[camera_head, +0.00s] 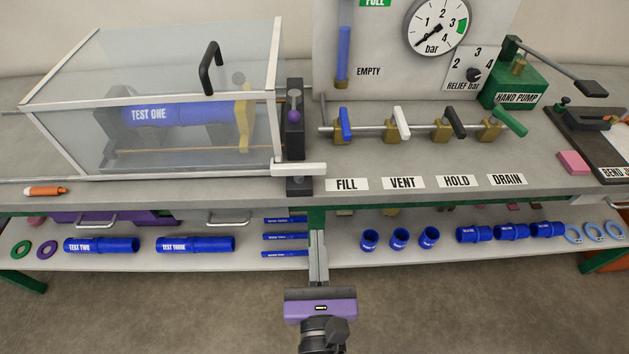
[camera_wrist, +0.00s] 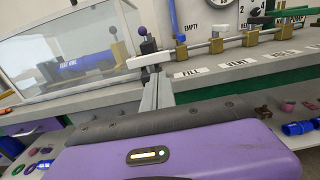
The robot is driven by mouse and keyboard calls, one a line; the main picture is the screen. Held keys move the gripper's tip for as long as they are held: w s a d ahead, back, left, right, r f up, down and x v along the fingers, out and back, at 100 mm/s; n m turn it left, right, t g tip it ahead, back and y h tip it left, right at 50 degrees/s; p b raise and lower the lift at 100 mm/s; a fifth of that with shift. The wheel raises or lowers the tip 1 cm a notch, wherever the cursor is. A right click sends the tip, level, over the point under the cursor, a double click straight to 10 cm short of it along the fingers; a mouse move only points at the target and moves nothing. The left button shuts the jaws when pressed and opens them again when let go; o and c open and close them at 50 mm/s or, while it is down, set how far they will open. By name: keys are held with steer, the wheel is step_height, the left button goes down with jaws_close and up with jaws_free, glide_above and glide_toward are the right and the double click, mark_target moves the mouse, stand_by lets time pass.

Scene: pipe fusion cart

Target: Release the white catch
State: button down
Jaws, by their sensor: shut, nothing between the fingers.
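The white catch (camera_head: 298,169) is a white bar lying level at the lower right front corner of the clear-walled box (camera_head: 150,177), beside a dark post (camera_head: 294,140) with a purple knob. In the wrist view the white catch (camera_wrist: 148,61) lies just beyond my fingertips. The box's lid looks closed, with a dark handle (camera_head: 207,65) on it. My gripper (camera_head: 316,235) is shut and empty, its grey fingers pointing at the bench front just below the catch. In the wrist view the fingers (camera_wrist: 157,88) overlap the bench edge. I cannot tell how far they are from the catch.
A blue pipe (camera_head: 175,114) lies inside the box. Right of the catch are several valves on a pipe, including a white-handled one (camera_head: 397,122). A shelf (camera_head: 345,260) below the bench holds blue pipes and fittings. The bench top around the label FILL (camera_head: 347,185) is clear.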

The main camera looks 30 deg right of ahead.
mark_target(322, 170)
steer(key=p+x, duration=0.2)
steer(key=x, duration=1.2)
steer(key=shift+d+n+t+y+p, duration=0.3)
steer(key=shift+n+t+y+p, duration=0.25)
steer(key=shift+y, duration=0.25)
steer(key=shift+w+d+n+y, duration=0.1)
steer(key=shift+d+n+y, duration=0.15)
steer(key=shift+n+y, duration=0.25)
steer(key=y, duration=0.1)
steer(key=n+y+p, duration=0.1)
steer(key=d+n+y+p, duration=0.1)
steer(key=y, duration=0.1)
steer(key=shift+w+n+t, duration=0.25)
steer(key=shift+w+t, duration=0.1)
steer(key=shift+w+d+p, duration=0.3)
steer(key=shift+w+d, duration=0.1)
steer(key=shift+w, duration=0.05)
steer(key=n+y, duration=0.2)
steer(key=y, duration=0.1)
steer(key=w+y, duration=0.1)
steer(key=y, duration=0.1)
steer(key=shift+w+d+n, duration=0.1)
steer(key=shift+d+n, duration=0.3)
steer(key=shift+w+d, duration=0.15)
steer(key=shift+w, duration=1.15)
